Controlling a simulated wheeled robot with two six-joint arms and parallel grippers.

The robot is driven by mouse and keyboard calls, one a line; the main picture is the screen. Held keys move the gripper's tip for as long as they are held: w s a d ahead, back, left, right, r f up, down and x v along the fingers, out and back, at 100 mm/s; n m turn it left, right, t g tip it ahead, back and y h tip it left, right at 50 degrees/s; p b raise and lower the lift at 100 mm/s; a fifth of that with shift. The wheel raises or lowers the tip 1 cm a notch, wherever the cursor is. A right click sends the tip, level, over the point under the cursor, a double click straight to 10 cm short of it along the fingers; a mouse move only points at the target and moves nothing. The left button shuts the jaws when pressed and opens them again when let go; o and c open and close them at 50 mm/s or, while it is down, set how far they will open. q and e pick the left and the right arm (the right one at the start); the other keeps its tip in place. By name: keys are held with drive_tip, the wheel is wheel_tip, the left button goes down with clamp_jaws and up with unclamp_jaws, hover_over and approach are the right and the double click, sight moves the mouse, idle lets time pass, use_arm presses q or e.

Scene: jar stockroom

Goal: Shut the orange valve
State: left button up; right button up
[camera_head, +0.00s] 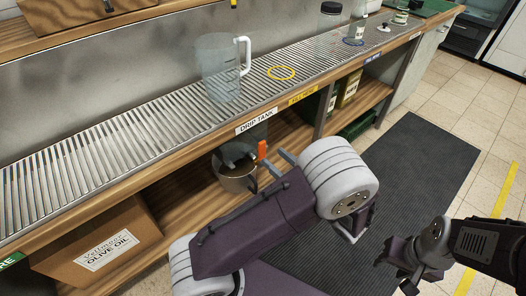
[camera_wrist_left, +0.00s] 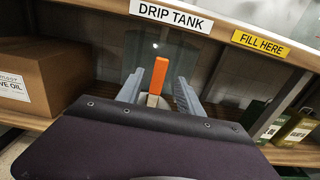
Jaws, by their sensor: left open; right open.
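The orange valve handle (camera_head: 262,150) stands upright under the counter, just below the DRIP TANK label (camera_head: 256,121). In the left wrist view the orange handle (camera_wrist_left: 159,75) shows between the two fingers of my left gripper (camera_wrist_left: 157,90), with a gap on each side. My left gripper (camera_head: 279,167) is open, close in front of the handle and slightly to its right in the head view. Whether the fingertips reach past the handle cannot be told. The valve body behind the handle is mostly hidden. My right gripper (camera_head: 400,268) is open and empty, low over the floor at right.
A cardboard OLIVE OIL box (camera_head: 98,243) stands at left. A clear jug (camera_head: 219,70) and a yellow ring (camera_head: 281,73) are on the slatted counter. A dark mat (camera_head: 420,170) covers the floor.

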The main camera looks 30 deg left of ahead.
sight(263, 149)
use_arm(q)
drive_tip(key=b+x, duration=0.2)
drive_tip(key=x, duration=0.4)
drive_tip(key=shift+a+f, duration=0.15)
drive_tip(key=shift+w+a, duration=0.2)
drive_tip(key=shift+c, duration=0.3)
clamp_jaws()
idle(0.7)
